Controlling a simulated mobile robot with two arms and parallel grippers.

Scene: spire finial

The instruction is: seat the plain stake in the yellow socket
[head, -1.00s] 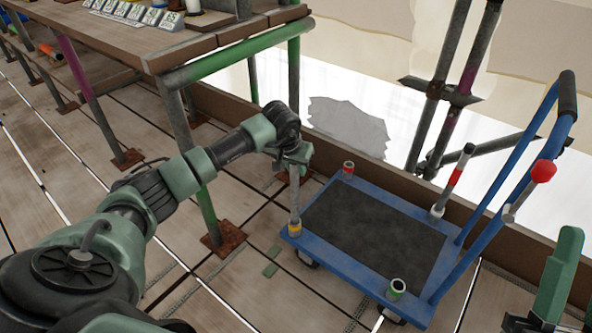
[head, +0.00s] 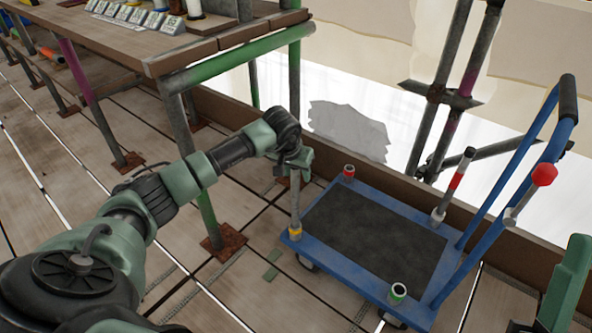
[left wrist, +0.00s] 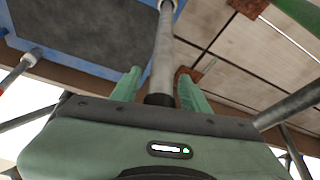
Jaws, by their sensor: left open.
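The plain grey stake (head: 295,203) stands upright in the yellow socket (head: 295,233) at the near left corner of the blue cart. My left gripper (head: 297,162) is at the upper part of the stake. In the left wrist view, its two green fingers (left wrist: 160,80) are open on either side of the stake (left wrist: 164,50), with gaps showing. How deep the stake sits is hidden by the socket wall.
The blue cart (head: 330,264) has a red socket (head: 348,172), a green socket (head: 397,293) and a red-banded stake (head: 456,181) standing at its far right corner. Its push handle (head: 566,100) rises at right. A wooden bench (head: 130,52) stands at left.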

